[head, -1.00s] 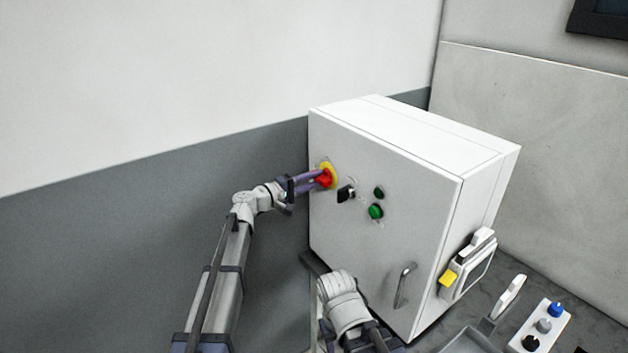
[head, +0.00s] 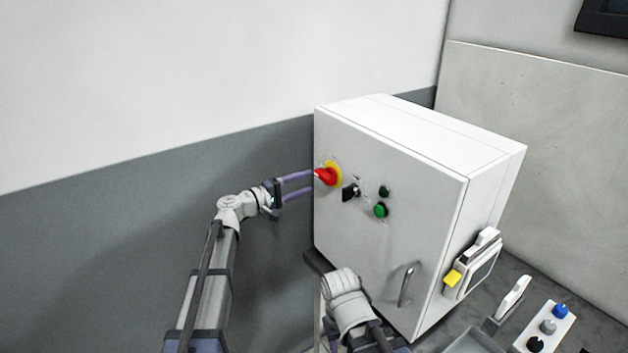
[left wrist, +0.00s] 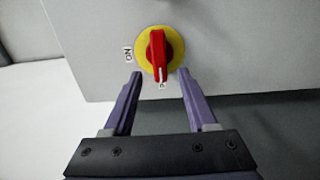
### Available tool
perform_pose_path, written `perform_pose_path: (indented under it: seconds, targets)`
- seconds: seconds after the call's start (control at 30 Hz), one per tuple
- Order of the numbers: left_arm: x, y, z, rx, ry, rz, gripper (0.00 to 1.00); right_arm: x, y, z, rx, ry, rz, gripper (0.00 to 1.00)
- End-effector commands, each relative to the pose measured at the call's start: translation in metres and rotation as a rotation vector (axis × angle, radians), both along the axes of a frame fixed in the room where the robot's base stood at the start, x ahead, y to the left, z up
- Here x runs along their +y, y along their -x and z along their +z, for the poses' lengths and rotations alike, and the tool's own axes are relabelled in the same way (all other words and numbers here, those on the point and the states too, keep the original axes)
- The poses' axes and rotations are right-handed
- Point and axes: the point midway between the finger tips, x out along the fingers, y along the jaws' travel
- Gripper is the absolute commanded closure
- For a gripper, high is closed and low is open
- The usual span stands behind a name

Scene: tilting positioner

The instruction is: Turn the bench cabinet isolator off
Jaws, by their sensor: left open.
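The isolator is a red rotary handle (head: 325,177) on a yellow disc (head: 335,168), at the upper left of the white cabinet's front. In the left wrist view, the handle (left wrist: 158,50) stands vertical in the picture. Its white mark points down at a small label (left wrist: 162,86) that I cannot read. An ON label (left wrist: 128,54) sits left of the disc, clear of the handle. My left gripper (head: 312,182) is open and empty, its fingertips short of the handle and apart from it. My right gripper is not visible; only part of that arm shows.
The cabinet (head: 400,150) also bears a black switch (head: 350,193), two green buttons (head: 380,210) and a door handle (head: 406,285). A knob panel (head: 545,327) lies at the lower right.

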Motion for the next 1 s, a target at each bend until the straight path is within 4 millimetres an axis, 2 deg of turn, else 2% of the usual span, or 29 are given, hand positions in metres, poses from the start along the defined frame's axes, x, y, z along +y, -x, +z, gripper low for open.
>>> perform_pose_path:
  seconds: [0.1, 0.27, 0.57, 0.67, 0.77, 0.87, 0.9, 1.0]
  targets:
    - [0.012, 0.009, 0.000, 0.000, 0.000, 0.001, 0.43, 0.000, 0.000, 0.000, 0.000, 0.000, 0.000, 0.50]
    - [0.019, 0.014, 0.000, 0.000, 0.000, 0.001, 0.43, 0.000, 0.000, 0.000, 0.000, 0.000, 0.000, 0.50]
    - [0.019, 0.014, 0.000, 0.001, -0.001, -0.001, 0.43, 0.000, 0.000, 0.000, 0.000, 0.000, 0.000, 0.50]
    - [0.010, 0.022, -0.008, 0.004, -0.030, -0.019, 0.43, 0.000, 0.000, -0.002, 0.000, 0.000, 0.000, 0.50]
    - [-0.015, 0.046, -0.034, 0.016, -0.126, -0.082, 0.43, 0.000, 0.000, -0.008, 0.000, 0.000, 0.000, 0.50]
    - [-0.049, 0.087, -0.076, 0.039, -0.293, -0.187, 0.43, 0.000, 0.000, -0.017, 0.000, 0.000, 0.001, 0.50]
    - [-0.061, 0.107, -0.096, 0.050, -0.373, -0.235, 0.43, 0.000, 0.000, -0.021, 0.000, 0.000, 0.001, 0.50]
    - [-0.082, 0.159, -0.146, 0.080, -0.582, -0.358, 0.43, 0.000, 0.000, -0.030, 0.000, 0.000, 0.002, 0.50]
